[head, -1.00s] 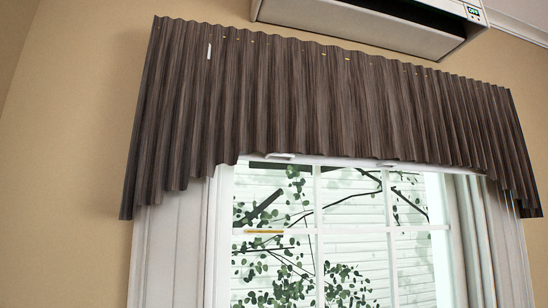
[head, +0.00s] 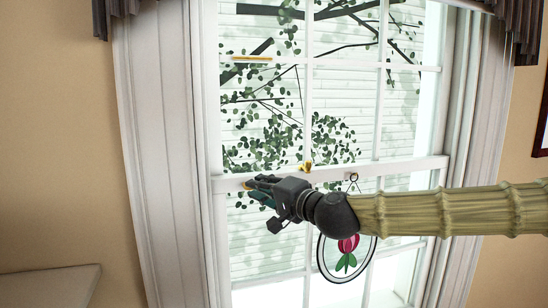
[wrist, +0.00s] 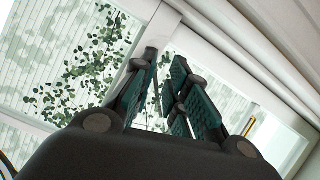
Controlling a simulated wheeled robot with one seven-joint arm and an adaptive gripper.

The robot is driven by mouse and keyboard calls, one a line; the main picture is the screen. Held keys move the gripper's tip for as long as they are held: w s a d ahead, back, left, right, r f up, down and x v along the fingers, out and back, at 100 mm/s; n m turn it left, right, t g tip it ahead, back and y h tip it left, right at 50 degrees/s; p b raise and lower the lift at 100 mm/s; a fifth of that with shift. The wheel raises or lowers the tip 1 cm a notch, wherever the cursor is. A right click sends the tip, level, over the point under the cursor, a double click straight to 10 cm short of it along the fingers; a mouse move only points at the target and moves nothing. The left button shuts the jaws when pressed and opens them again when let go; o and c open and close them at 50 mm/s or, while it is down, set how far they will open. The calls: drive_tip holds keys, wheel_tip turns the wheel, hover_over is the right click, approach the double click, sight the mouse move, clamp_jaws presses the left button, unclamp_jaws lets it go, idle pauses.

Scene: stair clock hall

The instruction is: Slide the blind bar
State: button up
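A thin golden bar (head: 252,58), which I take for the blind bar, lies level across the upper left of the window in the head view. A small golden strip (wrist: 248,126) at the right of the wrist view may be the same bar. My gripper (head: 258,188) is in front of the window's middle rail, well below the bar and apart from it. In the wrist view the dark green finger pads (wrist: 160,80) stand apart with a narrow gap and nothing between them. Whether a fingertip touches the rail cannot be told.
The white window frame (head: 208,130) surrounds the panes. A brass latch (head: 305,166) sits on the middle rail (head: 400,166). An oval tulip ornament (head: 347,246) hangs behind my arm. A ledge (head: 50,284) is at lower left. Dark valance ends (head: 525,30) show at top.

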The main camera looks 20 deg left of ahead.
drive_tip(key=s+d+r+t+y, duration=0.1)
drive_tip(key=s+d+r+y, duration=0.2)
drive_tip(key=r, duration=1.1)
drive_tip(key=s+d+r+t+y+b, duration=0.15)
drive_tip(key=d+r, duration=0.35)
drive_tip(key=r, duration=0.9)
drive_tip(key=s+d+r+y+p, duration=0.15)
drive_tip(key=s+d+r, duration=0.25)
drive_tip(key=r, duration=1.1)
drive_tip(key=p+x, duration=0.2)
drive_tip(key=x, duration=0.8)
drive_tip(key=shift+w+f, duration=0.25)
drive_tip(key=shift+f, duration=0.15)
clamp_jaws()
